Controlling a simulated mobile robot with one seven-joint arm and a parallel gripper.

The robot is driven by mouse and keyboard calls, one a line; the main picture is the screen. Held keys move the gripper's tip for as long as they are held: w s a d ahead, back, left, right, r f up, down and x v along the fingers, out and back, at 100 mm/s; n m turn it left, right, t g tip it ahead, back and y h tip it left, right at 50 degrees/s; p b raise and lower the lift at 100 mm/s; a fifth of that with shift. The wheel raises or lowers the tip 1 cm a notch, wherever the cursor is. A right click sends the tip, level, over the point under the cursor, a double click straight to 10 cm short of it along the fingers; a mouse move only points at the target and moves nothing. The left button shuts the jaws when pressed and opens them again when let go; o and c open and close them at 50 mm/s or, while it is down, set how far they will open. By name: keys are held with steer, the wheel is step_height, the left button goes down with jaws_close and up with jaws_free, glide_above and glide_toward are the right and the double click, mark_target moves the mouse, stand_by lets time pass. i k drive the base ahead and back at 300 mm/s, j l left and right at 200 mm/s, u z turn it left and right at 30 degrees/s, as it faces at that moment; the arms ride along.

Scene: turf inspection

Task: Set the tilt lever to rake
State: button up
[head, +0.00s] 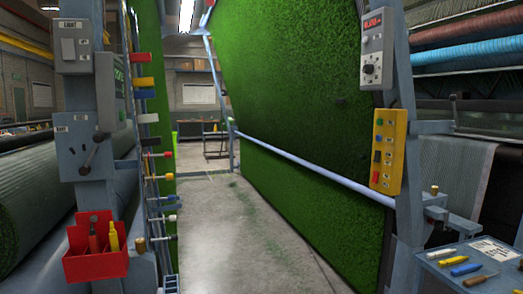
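A grey plate (70,150) on the left post carries a short dark lever (93,154) with a round black knob. Small white labels on this plate are too small to read, so I cannot tell which position is rake, nor be sure that this is the tilt lever. Another dark lever with a black knob (453,98) stands nearly upright on the right frame, beyond the yellow panel. My gripper is not in view.
A red bin (95,248) with tools hangs below the left plate. Coloured handles (143,82) stick out beside the post. A yellow button panel (388,152) and a dial box (376,48) hang on the right post. A tool tray (470,272) is front right. Concrete floor (225,235) between is clear.

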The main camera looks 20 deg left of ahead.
mark_target(99, 138)
steer(key=u, duration=2)
steer(key=i+j+u, duration=0.1)
steer(key=i+j, duration=0.2)
steer(key=j, duration=0.2)
steer(key=i+j+u, duration=0.15)
steer(key=i+j, duration=0.2)
steer(key=j, duration=0.15)
steer(key=i+j, duration=0.1)
steer(key=j, duration=0.25)
steer(key=i+j, duration=0.1)
steer(key=j, duration=0.2)
steer(key=k+l, duration=0.1)
steer(key=l, duration=0.5)
steer(key=k, duration=0.05)
